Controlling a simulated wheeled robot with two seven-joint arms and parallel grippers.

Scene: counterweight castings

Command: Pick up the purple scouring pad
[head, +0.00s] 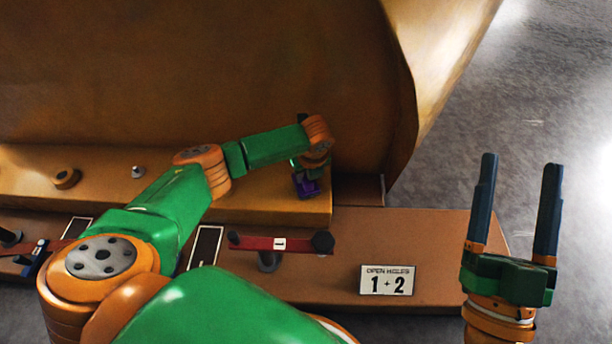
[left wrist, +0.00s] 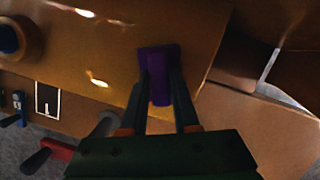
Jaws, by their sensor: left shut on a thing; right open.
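The purple scouring pad (head: 307,188) shows at the right end of the orange-brown ledge, just below my left wrist in the head view. In the left wrist view the pad (left wrist: 158,62) sits between my left fingertips. My left gripper (left wrist: 160,85) is shut on it. I cannot tell whether the pad still touches the ledge. In the head view my left gripper (head: 305,178) is small and partly hidden by the wrist. My right gripper (head: 521,175) is open and empty, fingers pointing up, over the grey floor at the right.
A large orange-brown casting (head: 220,70) rises behind the ledge (head: 250,205). On the lower brown bench (head: 440,240) are a red bar with a black knob (head: 280,243) and a sign reading "OPEN HOLES 1 + 2" (head: 387,280). The grey floor at right is clear.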

